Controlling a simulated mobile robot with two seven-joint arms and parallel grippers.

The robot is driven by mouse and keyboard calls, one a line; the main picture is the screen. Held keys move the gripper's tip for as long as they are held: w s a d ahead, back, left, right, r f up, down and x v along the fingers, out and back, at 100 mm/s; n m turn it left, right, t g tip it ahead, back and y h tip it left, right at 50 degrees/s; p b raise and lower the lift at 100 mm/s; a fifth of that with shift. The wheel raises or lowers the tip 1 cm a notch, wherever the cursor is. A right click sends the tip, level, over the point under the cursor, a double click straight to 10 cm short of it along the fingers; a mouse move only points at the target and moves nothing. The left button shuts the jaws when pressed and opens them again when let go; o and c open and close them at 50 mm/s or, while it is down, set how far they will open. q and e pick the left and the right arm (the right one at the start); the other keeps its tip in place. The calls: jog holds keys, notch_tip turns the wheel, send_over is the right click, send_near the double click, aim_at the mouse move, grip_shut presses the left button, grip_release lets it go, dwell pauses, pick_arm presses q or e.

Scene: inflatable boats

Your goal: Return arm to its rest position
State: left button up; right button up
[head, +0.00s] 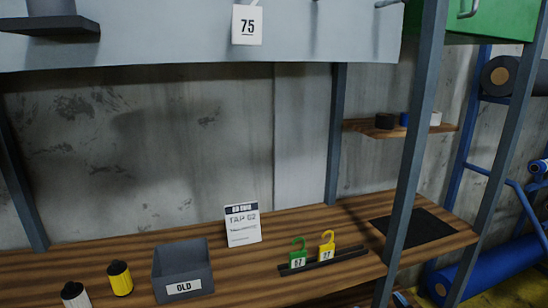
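Neither of my grippers shows in the head view, and no part of my arms can be made out for sure. The wooden workbench (330,225) fills the lower part of the view. A grey open box labelled "OLD" (183,270) stands at its front left. A green hooked tag (298,255) and a yellow hooked tag (326,246) stand upright in a dark strip holder (345,258).
A yellow cylinder (120,278) and a white one (74,295) stand left of the box. A black mat (425,228) lies at the right. Grey posts (412,150) rise at the bench front. A panel with a "75" card (247,25) hangs above. Blue racks with rolls stand far right.

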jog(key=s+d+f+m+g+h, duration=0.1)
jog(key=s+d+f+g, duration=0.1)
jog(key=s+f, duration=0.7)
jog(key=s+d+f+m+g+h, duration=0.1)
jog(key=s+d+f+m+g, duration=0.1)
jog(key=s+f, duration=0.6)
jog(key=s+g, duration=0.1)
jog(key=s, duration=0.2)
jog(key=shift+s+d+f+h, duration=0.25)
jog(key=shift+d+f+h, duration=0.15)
